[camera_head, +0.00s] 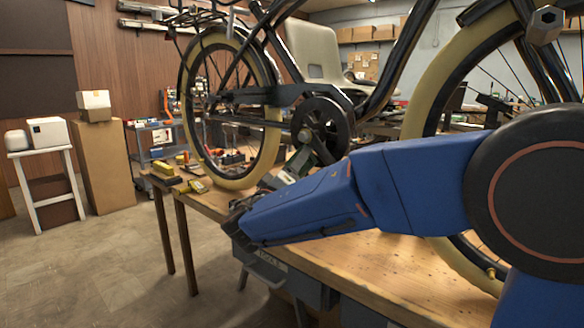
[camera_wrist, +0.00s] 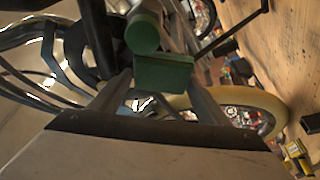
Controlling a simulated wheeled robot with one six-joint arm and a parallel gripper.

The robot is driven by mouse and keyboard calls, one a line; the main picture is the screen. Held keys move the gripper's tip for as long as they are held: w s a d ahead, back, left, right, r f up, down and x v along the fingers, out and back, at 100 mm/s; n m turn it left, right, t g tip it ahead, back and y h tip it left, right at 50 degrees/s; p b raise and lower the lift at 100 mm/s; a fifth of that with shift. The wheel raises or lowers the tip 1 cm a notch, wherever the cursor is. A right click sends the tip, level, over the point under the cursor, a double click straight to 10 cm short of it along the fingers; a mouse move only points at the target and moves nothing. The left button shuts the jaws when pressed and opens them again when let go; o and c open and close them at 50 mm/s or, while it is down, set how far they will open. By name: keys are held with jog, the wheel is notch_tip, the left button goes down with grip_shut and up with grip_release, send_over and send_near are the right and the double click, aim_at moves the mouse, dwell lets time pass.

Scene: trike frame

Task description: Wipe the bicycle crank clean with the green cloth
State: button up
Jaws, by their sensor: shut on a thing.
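My gripper (camera_wrist: 160,78) is shut on the green cloth (camera_wrist: 165,72), which looks like a stiff, block-like green piece between the two fingers in the wrist view. A rounded green end (camera_wrist: 142,33) shows just above it; I cannot tell whether it is part of the cloth. My gripper (camera_head: 296,168) is partly hidden behind my blue arm, just below and left of the crank. I cannot tell whether the cloth touches the crank.
The trike frame stands on a wooden workbench (camera_head: 400,262), with cream-tyred wheels (camera_head: 184,92) on both sides of the crank. Yellow tools (camera_head: 165,170) lie at the bench's left end. The bench top in front is mostly clear.

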jog(key=shift+w+d, duration=0.6)
jog(key=shift+w, duration=0.2)
dwell(1.0)
jog(key=shift+w+a+r, duration=0.35)
jog(key=shift+a+r, duration=0.2)
jog(key=shift+w+a+r, duration=0.3)
jog(key=shift+a+r, duration=0.2)
jog(key=shift+r, duration=0.05)
jog(key=shift+w+a+r, duration=0.9)
jog(key=shift+a+r, duration=0.05)
jog(key=shift+r, duration=0.2)
jog(key=shift+s, duration=0.1)
jog(key=shift+s+d+f, duration=0.5)
jog(key=shift+d+f, duration=0.2)
jog(key=shift+f, duration=0.05)
jog(key=shift+s+d+f, duration=0.45)
jog(key=shift+d+f, duration=0.2)
jog(key=shift+f, duration=0.15)
jog(key=shift+s+d+f, duration=0.5)
jog(key=shift+d+f, duration=0.2)
jog(key=shift+f, duration=0.05)
